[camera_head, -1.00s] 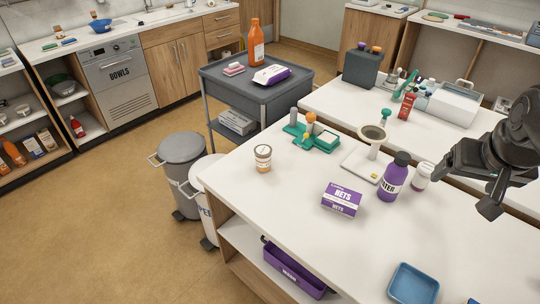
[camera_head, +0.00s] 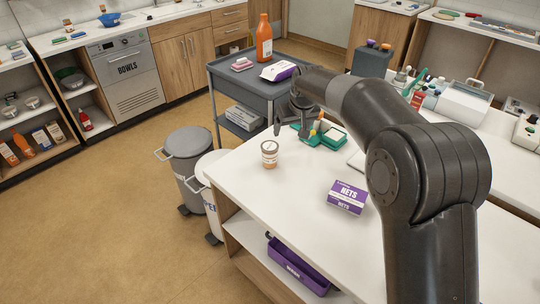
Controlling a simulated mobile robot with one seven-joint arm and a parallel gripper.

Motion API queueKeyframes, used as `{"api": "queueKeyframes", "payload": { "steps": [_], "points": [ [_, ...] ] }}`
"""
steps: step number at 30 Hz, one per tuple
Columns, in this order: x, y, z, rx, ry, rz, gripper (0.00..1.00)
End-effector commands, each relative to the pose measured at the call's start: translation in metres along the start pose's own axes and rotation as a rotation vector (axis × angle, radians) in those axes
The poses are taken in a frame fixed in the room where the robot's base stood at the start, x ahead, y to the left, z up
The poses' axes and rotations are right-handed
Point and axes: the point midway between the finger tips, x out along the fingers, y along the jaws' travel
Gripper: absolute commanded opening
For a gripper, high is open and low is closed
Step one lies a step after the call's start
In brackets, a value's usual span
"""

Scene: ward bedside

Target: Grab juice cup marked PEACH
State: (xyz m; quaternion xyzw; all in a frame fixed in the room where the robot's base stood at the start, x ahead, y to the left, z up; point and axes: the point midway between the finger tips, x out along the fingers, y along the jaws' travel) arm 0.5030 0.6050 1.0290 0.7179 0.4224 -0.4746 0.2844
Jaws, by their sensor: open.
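A small orange cup with a pale band (camera_head: 269,154) stands upright near the left edge of the white table (camera_head: 255,185). It is the likely juice cup, but its lettering is too small to read. My gripper (camera_head: 290,128) is open and empty, its fingers pointing down. In the picture it is just above and to the right of the cup, apart from it. The exact gap in depth cannot be told.
A green rack with an orange-topped item (camera_head: 327,134) stands right of the gripper, partly hidden. A purple NETS box (camera_head: 347,197) sits to the front right. A grey cart (camera_head: 235,70) with an orange bottle (camera_head: 264,38) stands behind. My arm hides the table's right side.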

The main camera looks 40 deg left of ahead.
Motion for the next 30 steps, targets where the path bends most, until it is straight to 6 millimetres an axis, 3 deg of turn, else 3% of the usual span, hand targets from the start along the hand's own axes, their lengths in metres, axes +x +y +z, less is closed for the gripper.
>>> {"api": "queueKeyframes", "payload": {
  "steps": [1, 3, 7, 30],
  "points": [
    [0.017, -0.016, -0.006, -0.023, -0.003, -0.012, 0.83],
    [0.032, -0.032, -0.012, -0.045, -0.004, -0.024, 0.83],
    [0.048, -0.049, -0.018, -0.069, -0.005, -0.036, 0.83],
    [0.135, -0.053, -0.015, -0.073, -0.008, -0.038, 0.83]
  ]
}}
